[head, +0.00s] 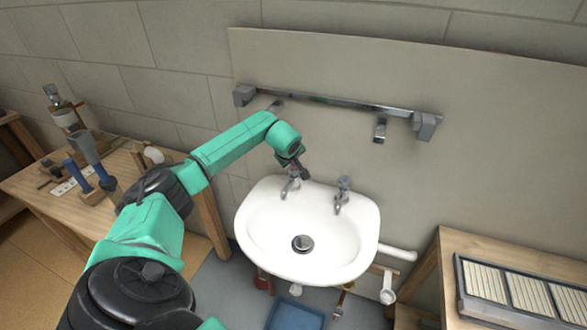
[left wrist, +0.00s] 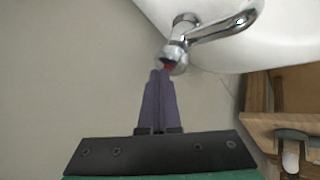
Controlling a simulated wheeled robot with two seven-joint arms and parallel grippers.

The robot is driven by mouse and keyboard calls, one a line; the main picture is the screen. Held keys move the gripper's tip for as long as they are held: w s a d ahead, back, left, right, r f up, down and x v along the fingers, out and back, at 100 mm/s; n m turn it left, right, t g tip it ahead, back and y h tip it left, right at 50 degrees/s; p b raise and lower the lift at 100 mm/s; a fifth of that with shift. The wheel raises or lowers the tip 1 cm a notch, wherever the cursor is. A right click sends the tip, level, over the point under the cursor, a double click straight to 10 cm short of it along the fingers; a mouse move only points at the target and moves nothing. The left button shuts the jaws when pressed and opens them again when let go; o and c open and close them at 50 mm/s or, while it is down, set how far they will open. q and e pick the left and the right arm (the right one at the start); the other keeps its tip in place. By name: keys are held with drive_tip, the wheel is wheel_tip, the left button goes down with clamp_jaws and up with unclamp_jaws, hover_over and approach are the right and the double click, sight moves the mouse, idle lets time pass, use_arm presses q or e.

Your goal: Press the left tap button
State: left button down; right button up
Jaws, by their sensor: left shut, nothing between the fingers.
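The left tap (head: 290,187) stands on the back left rim of the white sink (head: 256,240). My left gripper (head: 304,174) is just above it and partly covers its top. The left wrist view shows the same chrome tap (left wrist: 185,35) with a red-marked button (left wrist: 168,66) at its end. In that view the purple fingers of my left gripper (left wrist: 160,74) are closed together and empty. Their tips are at the button's edge; I cannot tell whether they touch it. The right tap (head: 343,193) stands clear on the rim. My right gripper is not in view.
A metal rail (head: 340,102) with grey end brackets is fixed to the wall panel above the sink. A wooden workbench (head: 40,205) with tools stands at the left. Another wooden table (head: 460,245) with a slatted tray (head: 525,294) stands at the right.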

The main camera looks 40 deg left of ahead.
sight(294, 169)
use_arm(q)
drive_tip(key=shift+f+b, duration=0.3)
drive_tip(key=shift+f, duration=0.2)
idle(0.4)
drive_tip(key=shift+r+p, duration=0.75)
drive_tip(key=shift+r, duration=0.4)
wheel_tip(294, 169, up, 5)
drive_tip(key=p, duration=0.3)
drive_tip(key=shift+r+p, duration=0.1)
drive_tip(key=shift+p, duration=0.25)
